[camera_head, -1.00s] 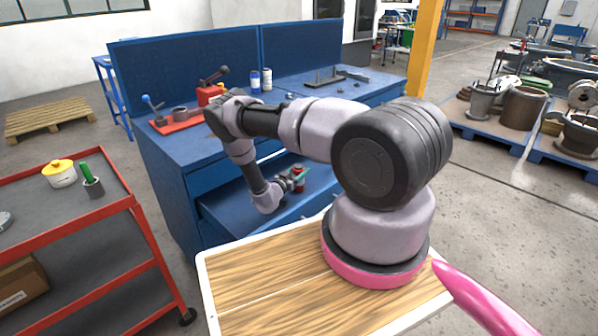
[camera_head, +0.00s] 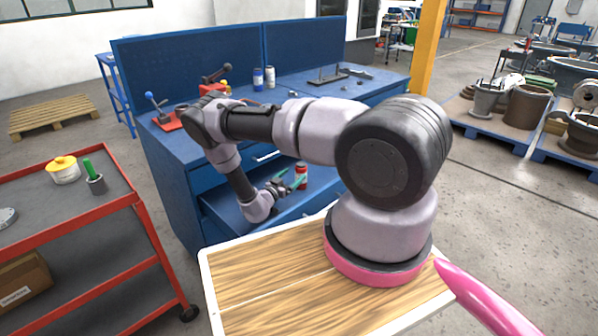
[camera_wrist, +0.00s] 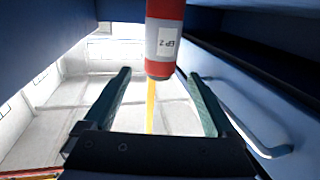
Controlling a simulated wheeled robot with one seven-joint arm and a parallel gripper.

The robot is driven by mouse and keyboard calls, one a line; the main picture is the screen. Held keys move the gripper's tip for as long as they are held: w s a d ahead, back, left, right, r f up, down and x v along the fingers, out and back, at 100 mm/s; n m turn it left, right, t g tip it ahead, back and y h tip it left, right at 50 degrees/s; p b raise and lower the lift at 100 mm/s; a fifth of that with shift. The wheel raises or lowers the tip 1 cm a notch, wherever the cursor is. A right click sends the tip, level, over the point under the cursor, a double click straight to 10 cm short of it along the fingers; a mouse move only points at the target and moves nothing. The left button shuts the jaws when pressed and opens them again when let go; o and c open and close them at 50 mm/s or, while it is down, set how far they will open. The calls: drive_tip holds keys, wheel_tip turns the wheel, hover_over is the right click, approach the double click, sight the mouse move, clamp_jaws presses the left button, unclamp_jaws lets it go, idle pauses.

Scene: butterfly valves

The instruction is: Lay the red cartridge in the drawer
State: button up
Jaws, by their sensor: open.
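The red cartridge (camera_head: 301,170) with a pale label stands, seemingly upright, in the open blue drawer (camera_head: 322,192) of the workbench. In the wrist view the cartridge (camera_wrist: 165,40) shows at top centre, just beyond the fingertips and in line with the gap between them. That view looks turned over, and the cartridge's other end is cut off by the frame edge. My gripper (camera_head: 292,179) has green fingers, reaches over the drawer from the left and is empty. Its fingers (camera_wrist: 160,82) are spread apart and clear of the cartridge in the wrist view.
A closed drawer with a pale handle (camera_head: 266,156) sits above the open one. The bench top (camera_head: 180,146) carries a red tool stand and two small cans (camera_head: 263,78). A red cart (camera_head: 120,215) stands to the left with a yellow-lidded pot and a grey cup.

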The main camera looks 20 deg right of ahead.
drive_tip(key=shift+v, duration=2.5)
